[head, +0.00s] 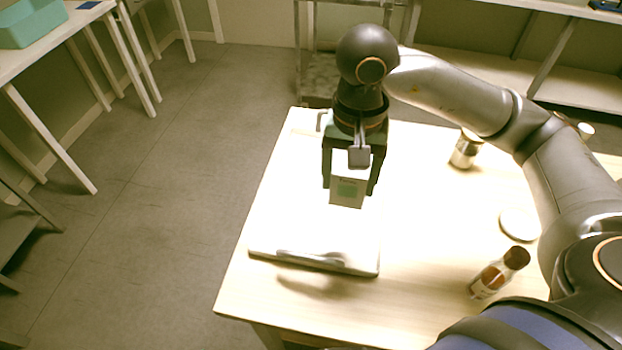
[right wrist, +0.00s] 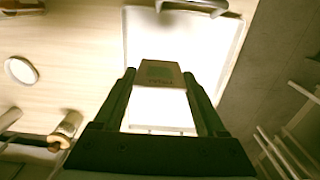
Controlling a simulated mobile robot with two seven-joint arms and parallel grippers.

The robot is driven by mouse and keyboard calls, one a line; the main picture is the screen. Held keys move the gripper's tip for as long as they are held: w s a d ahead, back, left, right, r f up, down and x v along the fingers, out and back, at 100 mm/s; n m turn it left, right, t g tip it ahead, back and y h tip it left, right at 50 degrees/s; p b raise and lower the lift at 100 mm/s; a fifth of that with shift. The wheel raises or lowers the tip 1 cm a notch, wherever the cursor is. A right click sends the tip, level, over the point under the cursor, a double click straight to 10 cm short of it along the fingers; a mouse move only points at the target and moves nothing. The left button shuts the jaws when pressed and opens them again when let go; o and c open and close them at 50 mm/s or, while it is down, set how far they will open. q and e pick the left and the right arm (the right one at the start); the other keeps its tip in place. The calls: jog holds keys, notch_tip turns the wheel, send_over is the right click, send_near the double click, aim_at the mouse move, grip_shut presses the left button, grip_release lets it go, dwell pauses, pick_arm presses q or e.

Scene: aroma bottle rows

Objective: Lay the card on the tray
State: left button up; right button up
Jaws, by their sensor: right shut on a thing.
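The card (head: 347,191) is a small white piece with a green square and a line of dark print. My right gripper (head: 349,190) is shut on it and holds it upright in the head view, above the table. The card also shows between the fingers in the right wrist view (right wrist: 161,75). The white tray (head: 300,262) lies at the near left part of the table, with a raised handle along its near edge. It also shows in the right wrist view (right wrist: 215,45), beyond the card. My left gripper is in neither view.
My right arm spans above that side. Grey floor lies left of the table.

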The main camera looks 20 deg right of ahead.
jog(key=shift+w+a+f+p, duration=0.25)
jog(key=shift+w+a+f, duration=0.35)
jog(key=shift+w+f, duration=0.95)
jog(key=shift+w+a+f+p, duration=0.2)
jog(key=shift+w+a+f, duration=0.35)
jog(key=shift+w+f, duration=1)
jog(key=shift+w+a+f+p, duration=0.25)
jog(key=shift+w+a+f, duration=0.5)
jog(key=shift+f, duration=1.45)
jog(key=shift+w+d, duration=0.1)
jog(key=shift+d, duration=0.05)
jog(key=shift+f, duration=0.2)
jog(key=o, duration=1.2)
jog(key=shift+o, duration=0.2)
jog(key=shift+r, duration=0.1)
notch_tip(320, 180, up, 12)
jog(key=shift+r+b, duration=0.15)
jog(key=shift+b, duration=0.3)
